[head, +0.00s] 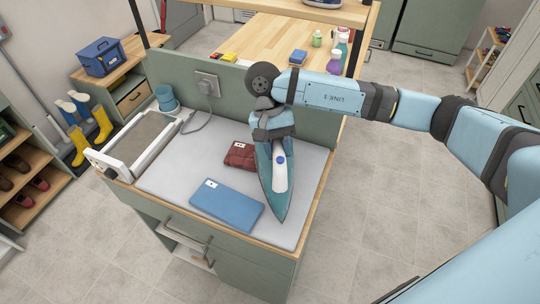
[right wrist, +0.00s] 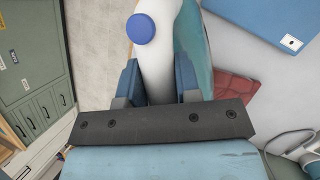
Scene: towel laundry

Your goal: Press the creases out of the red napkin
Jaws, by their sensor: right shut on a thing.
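The red napkin (head: 240,155) lies folded on the grey ironing pad (head: 165,180), just left of the iron; a small white tag shows on it. Part of it also shows in the right wrist view (right wrist: 232,88). My right gripper (head: 276,139) is shut on the white handle of the teal iron (head: 271,203). The iron's tip points to the front edge of the pad. I cannot tell whether its sole touches the pad. In the right wrist view the fingers (right wrist: 156,82) sit on both sides of the handle. My left gripper is out of view.
A folded blue cloth (head: 227,203) lies on the pad left of the iron. A framed metal tray (head: 140,140) and a teal cup (head: 166,98) stand at the left. A green panel (head: 230,108) with a socket and cord stands behind. The pad's left front is clear.

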